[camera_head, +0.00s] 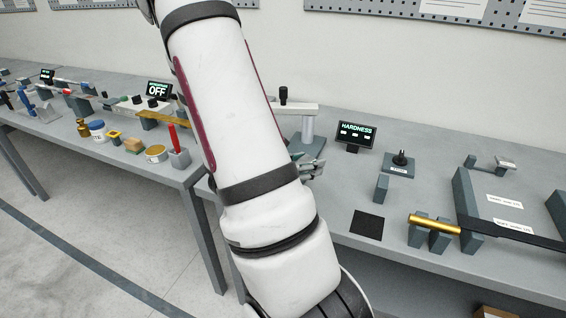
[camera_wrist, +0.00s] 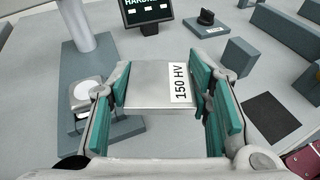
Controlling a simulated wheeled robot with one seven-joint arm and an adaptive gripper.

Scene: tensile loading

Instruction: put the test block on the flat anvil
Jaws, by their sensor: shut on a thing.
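The test block (camera_wrist: 146,94) is a flat light-grey plate with a white "150 HV" label. In the wrist view my gripper (camera_wrist: 160,84) is shut on it, with teal-padded fingers on its left and right sides. The block looks roughly level and is held above the bench. A pale round-topped seat (camera_wrist: 87,93), which looks like the flat anvil, is on the hardness tester base at the left, partly behind my left finger. The block is to its right and apart from it. In the head view my gripper (camera_head: 312,166) is mostly behind my arm, and the block is hidden.
The tester's column (camera_wrist: 76,24) rises behind the seat; its arm (camera_head: 295,109) shows in the head view. A HARDNESS display (camera_head: 356,134), a black-knobbed piece (camera_head: 401,160), a grey upright block (camera_head: 381,188) and a black mat (camera_head: 367,225) are to the right.

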